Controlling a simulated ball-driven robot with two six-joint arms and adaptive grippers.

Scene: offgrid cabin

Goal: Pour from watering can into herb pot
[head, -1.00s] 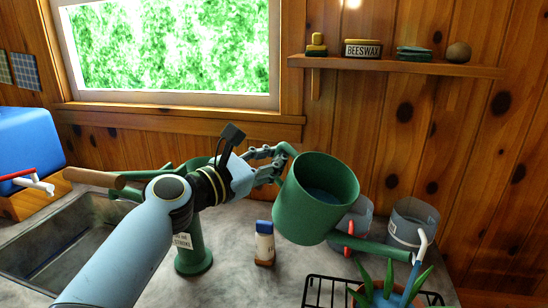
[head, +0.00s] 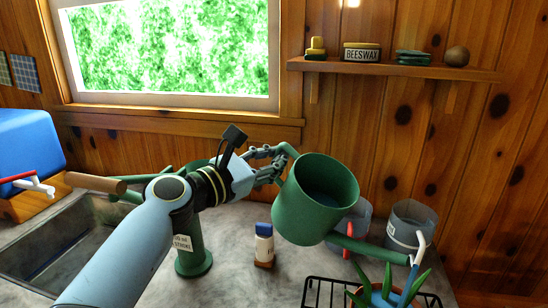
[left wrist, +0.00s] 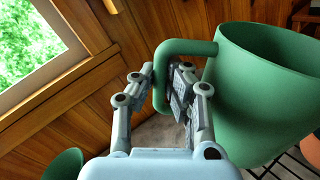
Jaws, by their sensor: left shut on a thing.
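The green watering can (head: 305,215) is held in the air above the counter, tilted with its spout (head: 370,248) pointing down to the right. The spout's pale end (head: 418,245) is over the herb pot (head: 372,298), a terracotta pot with green spiky leaves at the bottom edge of the head view. My left gripper (head: 270,165) is shut on the can's handle, which also shows between the fingers in the left wrist view (left wrist: 165,75). My right gripper is not in view.
A blue-capped bottle (head: 264,245), a green hand pump (head: 193,245) and two grey metal containers (head: 408,225) stand on the counter. The sink (head: 60,245) is at left.

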